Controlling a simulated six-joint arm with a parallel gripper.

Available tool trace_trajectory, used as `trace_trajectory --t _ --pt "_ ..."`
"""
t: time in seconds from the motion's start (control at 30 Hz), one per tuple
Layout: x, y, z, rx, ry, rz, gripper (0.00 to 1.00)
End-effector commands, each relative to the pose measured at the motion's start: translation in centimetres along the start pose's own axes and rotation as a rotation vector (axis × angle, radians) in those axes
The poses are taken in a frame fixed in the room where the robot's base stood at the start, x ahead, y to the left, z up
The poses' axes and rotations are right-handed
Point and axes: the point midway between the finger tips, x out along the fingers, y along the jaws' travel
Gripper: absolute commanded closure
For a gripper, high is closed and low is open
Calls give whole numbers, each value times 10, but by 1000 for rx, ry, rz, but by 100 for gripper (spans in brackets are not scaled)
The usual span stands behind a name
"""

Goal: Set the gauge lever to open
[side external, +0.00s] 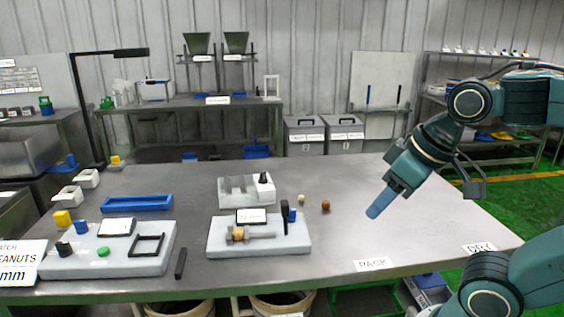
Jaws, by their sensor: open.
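The gauge appears to be the pale block (218,244) at the front middle of the table. A grey sliding piece with a tan, nut-like object (238,234) lies along its top. A black lever (285,218) stands nearly upright at its right part, with a small blue piece (292,215) beside it. No marking tells me which lever position is open. My gripper (374,210) hangs above the table to the right of the gauge, tilted down and left, apart from the lever. Its blue fingers overlap in this view, and nothing shows held.
A grey-white holder (234,190) stands behind the gauge. Two small nut-like objects, one pale (301,199) and one brown (326,206), lie between gauge and gripper. Left are another pale panel (60,262), a blue tray (137,203) and a black bar (180,264).

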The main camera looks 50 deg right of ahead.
Motion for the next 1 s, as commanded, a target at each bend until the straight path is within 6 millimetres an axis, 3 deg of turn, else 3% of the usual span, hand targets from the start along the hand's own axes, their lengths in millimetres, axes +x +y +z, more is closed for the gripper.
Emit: trace_trajectory --t 0.47,0.77,1.0 --pt "5 15 -85 217 -140 53 58" --pt "28 27 -140 370 -234 97 58" --pt "56 39 -180 492 -307 137 58"
